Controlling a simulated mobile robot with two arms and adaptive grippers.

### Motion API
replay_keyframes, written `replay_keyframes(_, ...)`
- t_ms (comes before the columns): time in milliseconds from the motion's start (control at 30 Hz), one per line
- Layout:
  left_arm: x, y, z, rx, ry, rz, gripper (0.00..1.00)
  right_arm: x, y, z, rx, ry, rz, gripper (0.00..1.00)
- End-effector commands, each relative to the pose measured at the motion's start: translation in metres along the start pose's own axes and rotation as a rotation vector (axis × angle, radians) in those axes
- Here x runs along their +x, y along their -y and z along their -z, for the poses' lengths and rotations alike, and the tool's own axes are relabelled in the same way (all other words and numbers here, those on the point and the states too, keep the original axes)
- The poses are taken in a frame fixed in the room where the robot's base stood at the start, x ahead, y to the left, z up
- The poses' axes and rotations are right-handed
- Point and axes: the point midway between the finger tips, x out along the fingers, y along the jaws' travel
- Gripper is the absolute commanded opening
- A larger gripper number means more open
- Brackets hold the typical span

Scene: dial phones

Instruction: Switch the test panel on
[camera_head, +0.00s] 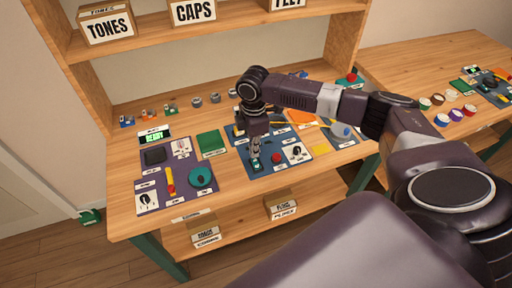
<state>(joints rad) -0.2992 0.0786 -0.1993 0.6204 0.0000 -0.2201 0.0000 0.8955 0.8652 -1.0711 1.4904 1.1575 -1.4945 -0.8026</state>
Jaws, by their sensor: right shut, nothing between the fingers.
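My right gripper (256,152) points down over a dark blue board (268,174) in the middle of the workbench. It is shut and empty, with its fingertips at or just above a small green and white switch-like part (256,167). I cannot tell whether they touch, and the gripper hides part of it. The board also carries a red button (276,158) and a white plate with a black knob (296,152). To the left, a purple board (150,202) bears a teal dial (200,176), and a lit green display (154,138) stands at its back. The labels are too small to read. My left gripper is not in view.
A green board (211,143) lies between the two boards. Small parts stand along the bench's back, under a shelf with boxes marked TONES (107,27) and CAPS (193,11). A blue-grey rounded part (341,130) and a yellow piece (319,149) lie right of the gripper.

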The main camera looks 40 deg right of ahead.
Motion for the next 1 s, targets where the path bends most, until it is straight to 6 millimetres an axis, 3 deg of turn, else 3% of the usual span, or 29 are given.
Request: replay_keyframes(1000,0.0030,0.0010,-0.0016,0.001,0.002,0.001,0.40,0.0081,0.0000,0.0000,0.000,0.000,0.000,0.00)
